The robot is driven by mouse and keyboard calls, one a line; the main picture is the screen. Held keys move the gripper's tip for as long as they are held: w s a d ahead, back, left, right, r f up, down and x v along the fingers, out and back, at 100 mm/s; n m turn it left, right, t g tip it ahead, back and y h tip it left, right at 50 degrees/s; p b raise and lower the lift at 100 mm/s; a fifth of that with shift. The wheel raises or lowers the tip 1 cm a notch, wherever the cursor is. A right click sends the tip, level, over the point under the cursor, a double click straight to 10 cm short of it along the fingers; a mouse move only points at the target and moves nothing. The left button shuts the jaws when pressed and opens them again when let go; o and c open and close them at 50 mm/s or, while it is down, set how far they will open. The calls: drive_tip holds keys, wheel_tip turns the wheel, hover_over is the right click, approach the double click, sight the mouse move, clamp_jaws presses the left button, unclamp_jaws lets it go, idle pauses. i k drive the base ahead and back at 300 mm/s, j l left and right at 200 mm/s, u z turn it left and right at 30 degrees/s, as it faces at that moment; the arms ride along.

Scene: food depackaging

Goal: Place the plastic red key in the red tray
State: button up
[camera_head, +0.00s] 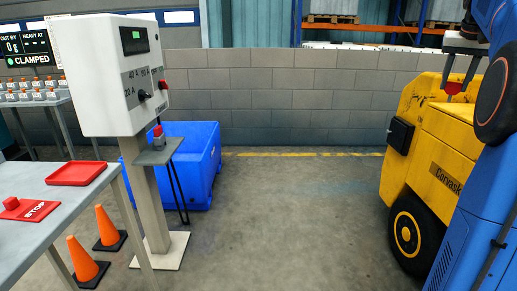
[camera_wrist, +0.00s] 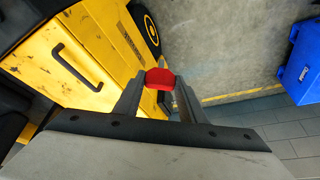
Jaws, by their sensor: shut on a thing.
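My gripper (camera_head: 464,72) is at the upper right of the head view, in front of the yellow machine. It is shut on the red key (camera_head: 454,88), which hangs just below the fingers. In the wrist view the red key (camera_wrist: 160,78) shows as a rounded red piece between the two fingertips (camera_wrist: 158,92); the rest of it is hidden. The red tray (camera_head: 77,173) lies on the grey table at the left of the head view, far from my gripper. I see nothing in it.
A red STOP plate with a block (camera_head: 28,208) lies near the tray on the table (camera_head: 75,206). A control box on a post (camera_head: 125,80), a blue bin (camera_head: 200,160) and orange cones (camera_head: 84,258) stand nearby. The yellow machine (camera_head: 440,150) is at right. The middle floor is clear.

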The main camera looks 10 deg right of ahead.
sight(79, 173)
drive_tip(key=i+u, duration=0.1)
drive_tip(key=u, duration=0.75)
drive_tip(key=i+l+u, duration=0.1)
drive_tip(key=u, duration=0.35)
drive_tip(key=l+u, duration=0.15)
drive_tip(key=u, duration=0.3)
drive_tip(key=l+u, duration=0.1)
drive_tip(key=u, duration=0.3)
drive_tip(key=l+u, duration=0.15)
drive_tip(key=u, duration=0.3)
drive_tip(key=i, duration=0.05)
